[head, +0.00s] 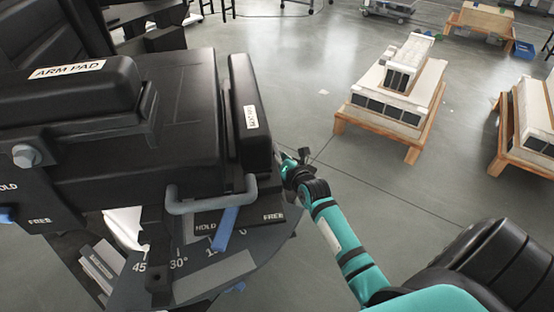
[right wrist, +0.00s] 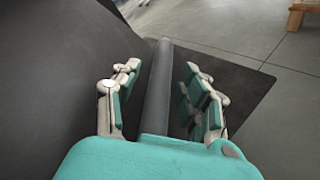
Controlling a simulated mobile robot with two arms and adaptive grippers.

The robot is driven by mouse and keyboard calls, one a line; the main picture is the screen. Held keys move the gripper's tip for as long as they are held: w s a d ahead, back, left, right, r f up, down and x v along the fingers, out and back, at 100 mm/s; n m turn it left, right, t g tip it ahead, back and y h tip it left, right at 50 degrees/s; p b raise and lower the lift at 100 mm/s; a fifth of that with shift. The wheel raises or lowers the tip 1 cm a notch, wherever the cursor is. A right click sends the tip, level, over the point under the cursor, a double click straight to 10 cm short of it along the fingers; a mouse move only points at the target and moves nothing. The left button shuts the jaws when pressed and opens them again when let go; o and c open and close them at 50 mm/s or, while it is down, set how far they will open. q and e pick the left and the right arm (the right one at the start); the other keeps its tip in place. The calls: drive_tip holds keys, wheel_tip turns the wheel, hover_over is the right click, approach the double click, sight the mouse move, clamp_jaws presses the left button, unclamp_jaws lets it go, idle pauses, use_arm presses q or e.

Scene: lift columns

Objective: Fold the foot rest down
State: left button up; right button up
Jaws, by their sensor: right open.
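A black padded chair (head: 185,130) fills the left of the head view. I cannot make out for certain which part is its foot rest. A grey bar handle (head: 205,203) is at the near side of the seat. My right gripper (head: 300,156) is just right of the narrow upright pad (head: 250,110). In the right wrist view my right gripper (right wrist: 160,95) is open, with a dark grey bar (right wrist: 160,85) running between its fingers. The fingers stand apart from the bar on both sides. My left gripper is out of view.
A dark plate marked with angles, HOLD and FREE (head: 245,265) carries a blue lever (head: 225,229) below the seat. A large dark surface (right wrist: 60,70) lies left of the fingers in the wrist view. Open grey floor (head: 340,180) and loaded pallets (head: 400,90) are to the right.

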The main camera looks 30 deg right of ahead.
clamp_jaws()
idle(0.3)
drive_tip(key=shift+w, duration=0.1)
